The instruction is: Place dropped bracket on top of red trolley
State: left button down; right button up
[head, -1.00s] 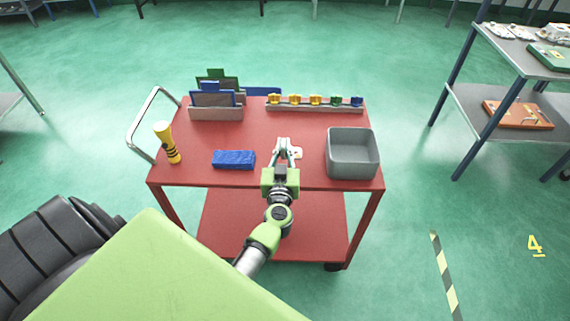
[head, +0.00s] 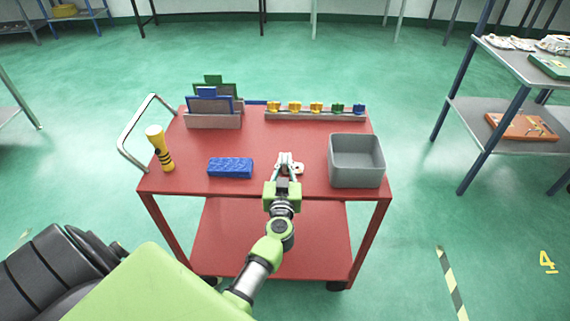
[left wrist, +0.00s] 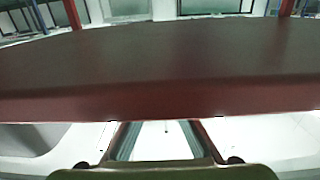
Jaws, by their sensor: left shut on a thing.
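The red trolley (head: 314,182) stands ahead of me, its top shelf level. My left gripper (head: 286,160) reaches over the front middle of that top, between the blue box and the grey bin. It is shut on the pale bracket (head: 298,168), of which only a small part shows beside the fingers. In the left wrist view the bracket (left wrist: 250,135) shows as broad white areas around the fingers, below the trolley's dark red surface (left wrist: 160,65). I cannot tell whether the bracket touches the trolley top. My right gripper is not in view.
On the trolley top are a blue box (head: 230,168), a yellow-and-black torch-like object (head: 160,149), a grey bin (head: 357,182), upright framed boards (head: 211,106) and a rack with coloured pieces (head: 316,115). A shelf unit (head: 502,144) stands at right. The top's centre is clear.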

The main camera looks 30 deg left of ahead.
pick_arm(q)
jog(key=c, duration=2.6)
grip_release()
jog(key=shift+f, duration=0.15)
jog(key=o, duration=0.4)
jog(key=shift+s+d+r, duration=0.1)
jog(key=shift+s+r, duration=0.05)
jog(key=shift+r, duration=0.05)
jog(key=p+v, duration=0.3)
jog(key=v, duration=0.8)
jog(key=shift+s+d, duration=0.15)
jog(key=shift+s, duration=0.15)
